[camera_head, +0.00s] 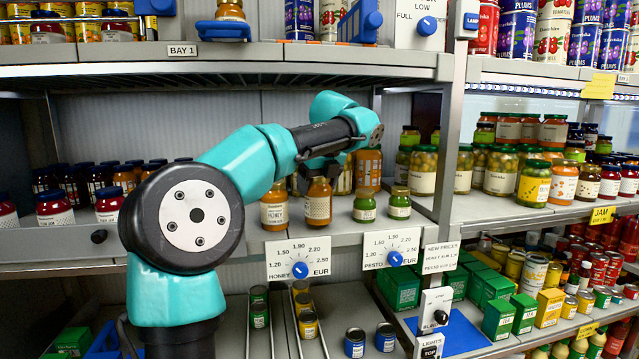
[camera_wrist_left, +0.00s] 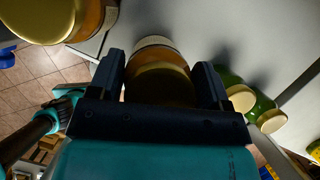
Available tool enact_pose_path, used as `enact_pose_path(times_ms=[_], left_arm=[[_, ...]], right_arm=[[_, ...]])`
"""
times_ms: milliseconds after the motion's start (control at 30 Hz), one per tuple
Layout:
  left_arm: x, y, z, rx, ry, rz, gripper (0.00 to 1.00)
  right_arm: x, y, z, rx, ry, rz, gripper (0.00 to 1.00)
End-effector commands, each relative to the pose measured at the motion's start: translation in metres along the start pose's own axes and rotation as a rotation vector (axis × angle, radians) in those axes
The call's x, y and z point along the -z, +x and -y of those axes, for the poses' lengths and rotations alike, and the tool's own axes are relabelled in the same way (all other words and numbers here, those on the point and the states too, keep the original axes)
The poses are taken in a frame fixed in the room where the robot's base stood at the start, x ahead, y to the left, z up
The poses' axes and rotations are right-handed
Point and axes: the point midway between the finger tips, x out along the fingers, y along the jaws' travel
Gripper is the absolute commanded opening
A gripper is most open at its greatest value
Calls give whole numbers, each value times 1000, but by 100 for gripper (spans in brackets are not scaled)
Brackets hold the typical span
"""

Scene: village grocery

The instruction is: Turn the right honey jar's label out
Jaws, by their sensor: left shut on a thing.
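The right honey jar (camera_head: 318,203) is an amber jar with a cream label, upright near the front edge of the shelf. A light label with dark marks shows toward the head camera. My left gripper (camera_head: 322,172) reaches it from above and is shut on it. In the left wrist view the jar (camera_wrist_left: 158,52) sits between both fingers of the gripper (camera_wrist_left: 160,85), its gold lid closest to the camera and a pale label band at its far side. The left honey jar (camera_head: 274,208) stands beside it, its label facing out; it shows large in the wrist view (camera_wrist_left: 45,18).
Two green pesto jars (camera_head: 365,206) (camera_head: 399,203) stand close on the right. Orange-labelled jars (camera_head: 368,168) stand behind. Price dials (camera_head: 299,262) hang on the shelf front below. A steel post (camera_head: 452,130) rises right of the pesto.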

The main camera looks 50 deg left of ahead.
Motion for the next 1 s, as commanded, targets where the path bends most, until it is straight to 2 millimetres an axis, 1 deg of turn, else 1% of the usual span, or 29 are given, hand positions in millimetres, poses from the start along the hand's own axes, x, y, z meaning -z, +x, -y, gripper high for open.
enact_pose_path(times_ms=[33,100,200,667,867,1000], left_arm=[[-6,6,2,-2,-2,1,29],[-12,10,4,-1,-2,3,29],[-15,14,6,1,-1,4,29],[-15,14,6,-6,-15,4,29],[-15,14,6,-45,-108,3,29],[-15,14,5,-90,-217,4,29]], right_arm=[[0,0,0,0,0,0,43],[0,0,0,0,0,0,43],[0,0,0,0,0,0,43],[0,0,0,0,0,0,43],[0,0,0,0,0,0,43],[0,0,0,0,0,0,43]])
